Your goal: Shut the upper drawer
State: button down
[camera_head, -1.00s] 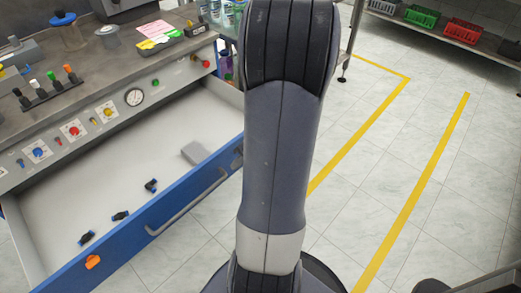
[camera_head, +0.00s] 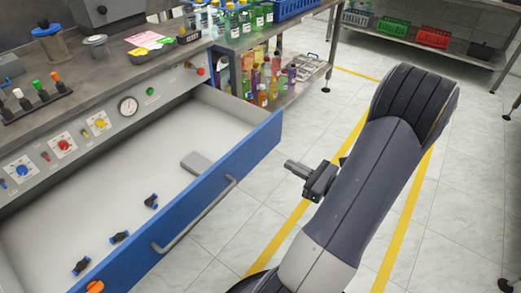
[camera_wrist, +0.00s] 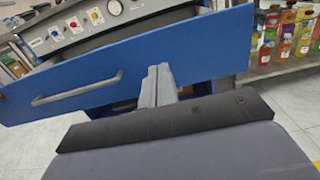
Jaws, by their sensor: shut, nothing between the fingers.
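The upper drawer (camera_head: 245,150) is pulled well out from under the workbench. Its blue front carries a grey bar handle (camera_head: 195,215), and several small black and blue fittings and a grey block (camera_head: 196,163) lie inside. In the wrist view the blue front (camera_wrist: 205,55) spans the picture, with its handle (camera_wrist: 77,90) left of my fingers. My gripper (camera_head: 290,165) is shut and empty, to the right of the drawer front, apart from it in the head view. In the wrist view my gripper (camera_wrist: 157,73) points at the front; I cannot tell the exact gap.
The workbench panel (camera_head: 85,135) with knobs and a gauge is above the drawer. Shelves with bottles (camera_head: 265,85) stand behind it. A rack with green (camera_head: 387,28) and red (camera_head: 432,37) crates is at the back right. Tiled floor (camera_head: 470,190) is free at right.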

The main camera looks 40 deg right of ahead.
aim_at(249, 144)
jog(key=b+x, duration=0.2)
jog(key=x, duration=1)
jog(key=shift+w+a, duration=0.15)
jog(key=shift+w, duration=0.1)
